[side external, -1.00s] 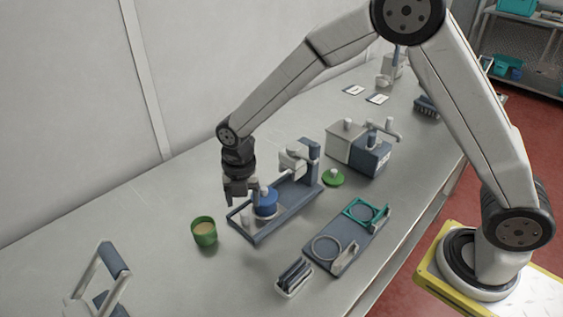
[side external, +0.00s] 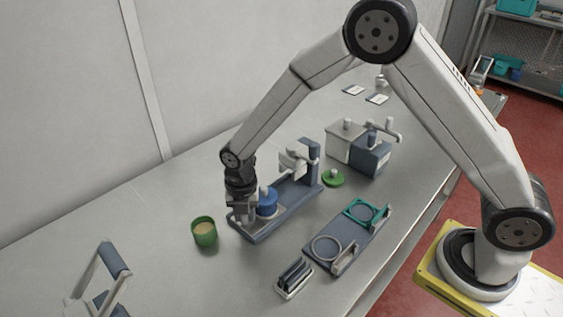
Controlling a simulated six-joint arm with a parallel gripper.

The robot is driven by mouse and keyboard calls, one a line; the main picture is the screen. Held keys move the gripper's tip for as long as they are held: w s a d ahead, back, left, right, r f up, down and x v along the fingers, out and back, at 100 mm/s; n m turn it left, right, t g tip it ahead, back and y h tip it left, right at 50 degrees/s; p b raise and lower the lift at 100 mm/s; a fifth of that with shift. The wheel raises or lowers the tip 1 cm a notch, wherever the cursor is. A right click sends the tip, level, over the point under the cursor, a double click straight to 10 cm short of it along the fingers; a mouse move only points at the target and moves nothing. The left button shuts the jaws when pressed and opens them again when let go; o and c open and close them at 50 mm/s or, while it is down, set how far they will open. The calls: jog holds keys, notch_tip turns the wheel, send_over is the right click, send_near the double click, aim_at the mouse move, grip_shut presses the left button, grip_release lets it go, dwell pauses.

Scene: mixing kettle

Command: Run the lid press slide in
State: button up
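The lid press (side external: 283,208) is a long blue-grey base with an upright post and a pale press head (side external: 293,161) at its far right end. A blue cylinder (side external: 267,205) with a pale knob on top stands on the base, left of the head and apart from it. My gripper (side external: 244,216) points down at the near left end of the base, beside the blue cylinder. Its fingers are low around the spot of a pale upright handle, which they mostly hide. I cannot tell whether they grip it.
A green cup (side external: 204,232) with tan contents stands just left of the press. A green lid (side external: 333,178) lies to its right. A blue-grey fixture with rings (side external: 346,240) and a holder of dark strips (side external: 293,279) are in front. Grey and blue boxes (side external: 357,149) stand behind.

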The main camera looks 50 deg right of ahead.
grip_shut()
dwell(1.1)
